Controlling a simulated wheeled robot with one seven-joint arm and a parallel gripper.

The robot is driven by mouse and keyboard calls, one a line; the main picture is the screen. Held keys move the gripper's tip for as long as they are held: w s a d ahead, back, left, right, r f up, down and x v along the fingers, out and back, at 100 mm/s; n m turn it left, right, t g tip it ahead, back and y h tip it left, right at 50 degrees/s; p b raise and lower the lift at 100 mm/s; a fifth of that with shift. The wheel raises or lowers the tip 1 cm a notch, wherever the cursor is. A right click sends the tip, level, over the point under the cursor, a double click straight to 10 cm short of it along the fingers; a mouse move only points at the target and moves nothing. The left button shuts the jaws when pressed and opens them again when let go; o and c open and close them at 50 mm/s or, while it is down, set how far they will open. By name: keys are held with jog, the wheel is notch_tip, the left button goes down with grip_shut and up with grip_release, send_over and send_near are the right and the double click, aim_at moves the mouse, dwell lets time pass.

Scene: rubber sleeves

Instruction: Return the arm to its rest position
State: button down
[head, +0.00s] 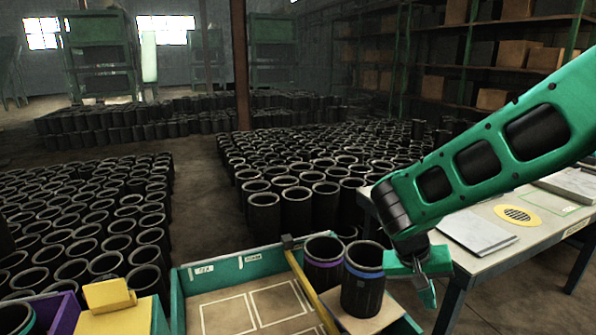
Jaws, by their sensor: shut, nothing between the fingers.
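My green arm reaches in from the right and bends down at its wrist. My gripper (429,296) is shut and points down, at the right side of the green-walled tray. Close to its left stands a black sleeve with a blue band (363,277), upright on a light board; I cannot tell whether the gripper touches it. A black sleeve with a purple band (323,262) stands upright just behind and left of it. Nothing shows between the fingers.
The tray (222,267) has outlined empty spaces on its left and a yellow divider (311,291). A table (487,262) with flat plates stands right of the gripper. A yellow block (109,296) and purple bin (63,312) are lower left. Many black sleeves cover the floor behind.

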jog(key=s+d+r+m+y, duration=0.1)
jog(key=s+d+r, duration=0.1)
jog(key=s+d, duration=0.2)
jog(key=s+d+r+y, duration=0.2)
jog(key=s+d, duration=0.2)
jog(key=s, duration=0.6)
jog(key=s+d+r+m+g+y, duration=0.1)
jog(key=s+d+r+y, duration=0.1)
jog(key=s, duration=0.5)
jog(key=shift+s+d+r+m, duration=0.3)
jog(key=shift+s+d+r, duration=0.1)
jog(key=shift+d, duration=0.5)
jog(key=shift+w+f, duration=0.25)
jog(key=shift+w, duration=0.4)
